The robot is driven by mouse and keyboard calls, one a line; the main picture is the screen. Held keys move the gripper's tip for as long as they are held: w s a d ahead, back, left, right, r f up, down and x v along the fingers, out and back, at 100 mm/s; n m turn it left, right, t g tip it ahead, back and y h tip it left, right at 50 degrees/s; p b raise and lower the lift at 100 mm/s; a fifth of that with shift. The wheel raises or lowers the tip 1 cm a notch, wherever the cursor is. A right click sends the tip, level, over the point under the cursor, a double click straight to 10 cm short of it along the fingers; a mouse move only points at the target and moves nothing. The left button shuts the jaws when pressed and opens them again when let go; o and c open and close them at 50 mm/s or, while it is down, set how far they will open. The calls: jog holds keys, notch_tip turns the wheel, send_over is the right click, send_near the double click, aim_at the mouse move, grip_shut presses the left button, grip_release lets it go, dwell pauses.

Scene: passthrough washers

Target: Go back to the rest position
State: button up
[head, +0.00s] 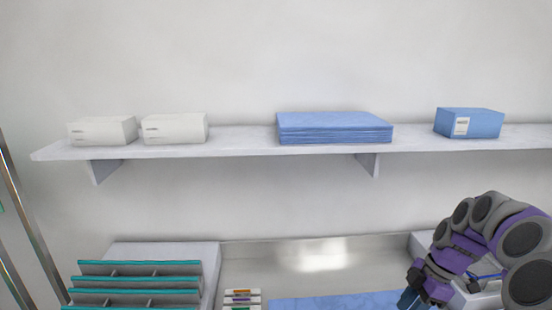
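My arm, grey and purple, reaches in from the right side of the head view. My gripper (414,298) is at its lower end, over the right part of the steel work surface (300,252). It points downward and is partly cut off by the bottom edge. Its fingertips do not show clearly, so I cannot tell whether it is open or holds something. A dark blue part shows at its end. A blue cloth or mat (330,303) lies on the surface to its left.
A wall shelf (240,143) carries two white boxes (102,131) (174,128), a stack of blue sheets (334,128) and a blue box (470,123). Below are a rack with teal dividers (140,283) and a small holder with coloured strips (241,298). Metal posts (28,230) stand at left.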

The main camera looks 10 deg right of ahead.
jog(key=s+a+r+m+g+h, duration=0.1)
jog(key=s+a+r+m, duration=0.2)
jog(key=a, duration=0.6)
jog(key=s+a+r+m+h, duration=0.1)
jog(key=s+a+r+m, duration=0.1)
jog(key=s+a, duration=0.5)
jog(key=s+a+f+m+h, duration=0.1)
jog(key=s+a+f+m, duration=0.1)
jog(key=s+m, duration=0.3)
jog(key=s+a+f+m+h, duration=0.1)
jog(key=s+a+m, duration=0.4)
jog(key=s, duration=0.5)
jog(key=shift+s+f+m+g, duration=0.3)
jog(key=shift+f+m, duration=0.1)
jog(key=shift+f, duration=0.3)
jog(key=shift+d, duration=0.15)
